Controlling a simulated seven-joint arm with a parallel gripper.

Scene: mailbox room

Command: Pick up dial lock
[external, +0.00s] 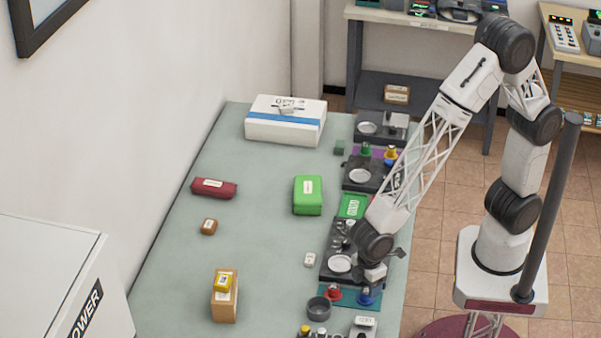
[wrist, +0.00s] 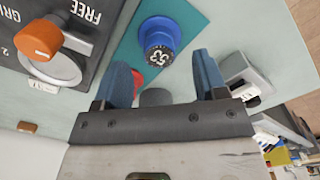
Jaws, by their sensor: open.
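A blue dial lock (wrist: 158,40) with a black numbered face stands on a teal mat (wrist: 128,52) in the wrist view. It lies just ahead of my fingertips, roughly centred between them, and is not held. My gripper (wrist: 163,72) is open, with a blue finger on each side. In the external view the blue dial (external: 365,298) sits just below my gripper (external: 373,277), near the table's right edge. A red dial (external: 333,293) stands to its left; in the wrist view it is partly hidden by the left finger (wrist: 137,80).
A dark panel with an orange knob (wrist: 41,38) is beside the mat. A grey round bowl (external: 319,308) and a white-labelled grey device (external: 363,325) stand close by. The table's left-middle area (external: 255,255) is mostly clear.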

